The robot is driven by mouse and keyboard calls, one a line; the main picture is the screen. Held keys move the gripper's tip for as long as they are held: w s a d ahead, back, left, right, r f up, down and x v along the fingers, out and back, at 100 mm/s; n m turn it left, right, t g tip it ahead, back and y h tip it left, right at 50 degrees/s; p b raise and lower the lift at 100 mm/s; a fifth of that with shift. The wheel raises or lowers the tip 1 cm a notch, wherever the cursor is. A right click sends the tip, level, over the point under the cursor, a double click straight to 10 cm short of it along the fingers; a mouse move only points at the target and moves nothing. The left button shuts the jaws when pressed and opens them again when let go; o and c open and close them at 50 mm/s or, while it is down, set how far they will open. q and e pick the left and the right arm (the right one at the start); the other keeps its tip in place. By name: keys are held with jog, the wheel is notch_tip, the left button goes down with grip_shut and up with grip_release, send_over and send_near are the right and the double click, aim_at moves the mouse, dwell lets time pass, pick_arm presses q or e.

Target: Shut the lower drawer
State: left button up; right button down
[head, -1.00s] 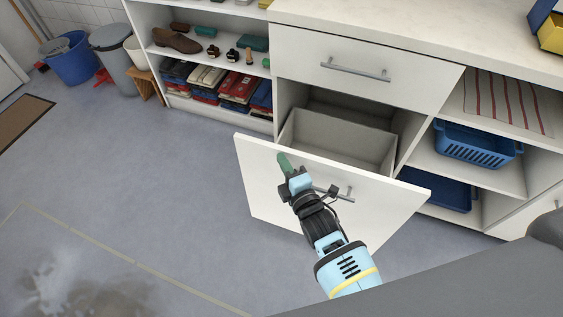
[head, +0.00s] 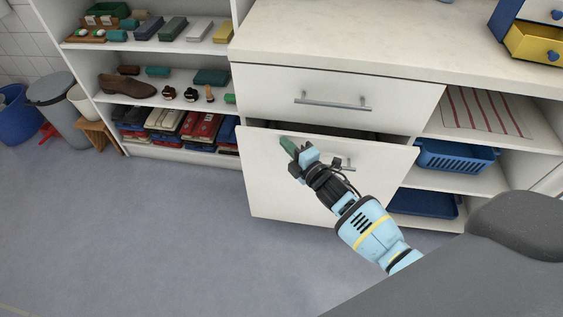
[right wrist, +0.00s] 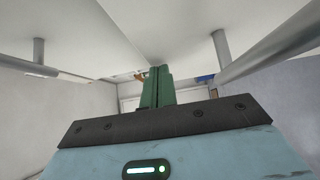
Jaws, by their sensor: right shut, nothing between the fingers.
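The lower drawer (head: 300,190) has a white front panel and stands partly out of the cabinet in the head view. A dark gap shows above its top edge. Its bar handle (head: 345,166) is partly hidden behind my right gripper. My right gripper (head: 288,147), with green fingers, is shut and empty at the upper left part of the drawer front. It seems to touch the panel, but I cannot tell for certain. In the right wrist view the closed green fingers (right wrist: 157,88) point ahead, with grey metal bars on either side. My left gripper is not in view.
The upper drawer (head: 340,95) above is shut. Open shelves with shoes, brushes and boxes stand at left. A blue basket (head: 455,157) and a blue tray (head: 425,203) sit on the right shelves. The floor (head: 150,250) in front is clear.

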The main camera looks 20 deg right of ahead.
aim_at(293, 133)
jog(key=w+d, duration=0.1)
jog(key=w+d+b, duration=0.1)
jog(key=w, duration=0.1)
jog(key=shift+w, duration=0.1)
jog(key=shift+w+d+b, duration=0.35)
jog(key=shift+w+b, duration=0.05)
jog(key=shift+b, duration=0.05)
jog(key=shift+d+r, duration=0.1)
jog(key=shift+r, duration=0.1)
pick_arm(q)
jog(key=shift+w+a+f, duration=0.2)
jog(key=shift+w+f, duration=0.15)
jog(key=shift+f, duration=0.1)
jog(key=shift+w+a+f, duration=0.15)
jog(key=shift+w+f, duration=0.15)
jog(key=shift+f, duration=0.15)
pick_arm(e)
jog(key=shift+w, duration=0.1)
